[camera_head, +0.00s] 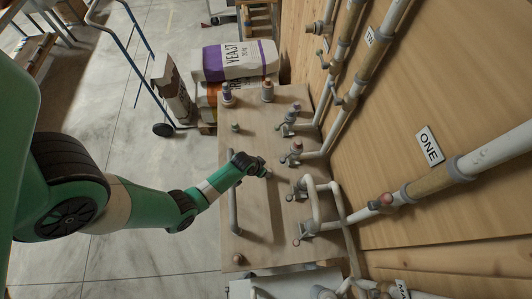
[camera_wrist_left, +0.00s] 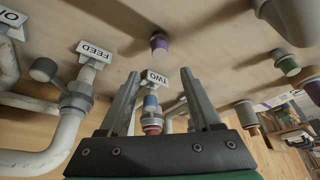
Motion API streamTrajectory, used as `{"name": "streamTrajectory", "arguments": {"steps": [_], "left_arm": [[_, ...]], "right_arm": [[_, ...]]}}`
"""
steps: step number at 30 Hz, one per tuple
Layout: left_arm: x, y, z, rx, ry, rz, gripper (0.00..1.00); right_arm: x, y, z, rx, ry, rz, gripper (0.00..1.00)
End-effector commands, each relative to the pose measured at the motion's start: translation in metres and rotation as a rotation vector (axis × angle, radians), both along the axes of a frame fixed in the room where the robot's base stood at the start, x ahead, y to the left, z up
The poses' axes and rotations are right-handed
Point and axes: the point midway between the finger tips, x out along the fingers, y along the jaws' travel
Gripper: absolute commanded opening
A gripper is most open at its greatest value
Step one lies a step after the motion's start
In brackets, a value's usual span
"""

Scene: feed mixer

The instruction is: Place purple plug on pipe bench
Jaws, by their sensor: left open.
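A purple plug (camera_wrist_left: 159,42) with a pinkish end stands on the wooden bench top, which appears upside down in the left wrist view. It lies just beyond my left fingertips, roughly in line with the gap between them, and is not held. I cannot make it out surely in the head view, where my gripper covers part of the bench. My left gripper (camera_wrist_left: 160,76) is open and empty; in the head view (camera_head: 263,171) it is low over the middle of the pipe bench (camera_head: 258,242). My right gripper is not in view.
Pipes with valves line the bench's right side; labels TWO (camera_wrist_left: 157,79) and FEED (camera_wrist_left: 96,53) face the wrist camera. A green plug (camera_head: 235,128) and two taller fittings (camera_head: 227,93) (camera_head: 267,91) stand toward the far end.

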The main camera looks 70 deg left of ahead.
Motion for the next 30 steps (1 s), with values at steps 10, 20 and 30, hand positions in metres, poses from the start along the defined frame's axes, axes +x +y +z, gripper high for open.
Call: {"name": "streamTrajectory", "arguments": {"steps": [10, 20, 30], "left_arm": [[-0.005, -0.003, 0.014, 0.0, 0.0, 0.0, 0.65], [0.013, 0.002, 0.028, 0.02, -0.039, -0.013, 0.65], [0.214, -0.002, 0.296, 0.273, -0.639, -0.187, 0.65]], "right_arm": [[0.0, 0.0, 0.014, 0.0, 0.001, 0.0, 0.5], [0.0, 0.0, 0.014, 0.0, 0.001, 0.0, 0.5], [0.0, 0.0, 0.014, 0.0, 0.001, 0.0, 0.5]]}}
